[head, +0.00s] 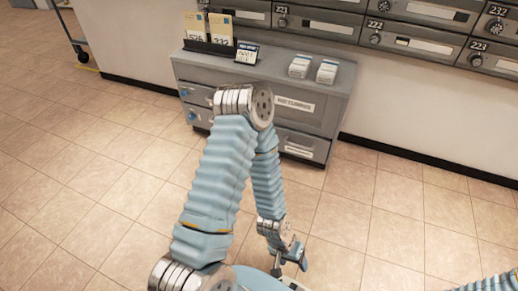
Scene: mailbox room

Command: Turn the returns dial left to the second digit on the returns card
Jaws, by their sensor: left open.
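The grey cabinet (335,83) stands against the wall, with a "RETURNS" label (295,103) on its front. My left arm's raised elbow covers the middle of that front, and I cannot make out a returns dial there. Two cards stand in a dark holder on top: the left card (194,28) seems to read 526, the right card (221,30) 332. I cannot tell which is the returns card. My left gripper (291,262) is open, low over the floor in front of the cabinet, well away from it. My right gripper is out of view.
A small dark sign (247,53) and two white stacks (299,66) sit on top. Mailboxes with dials (375,39) line the wall. A cart (76,40) stands upper left. The tiled floor (70,190) is clear.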

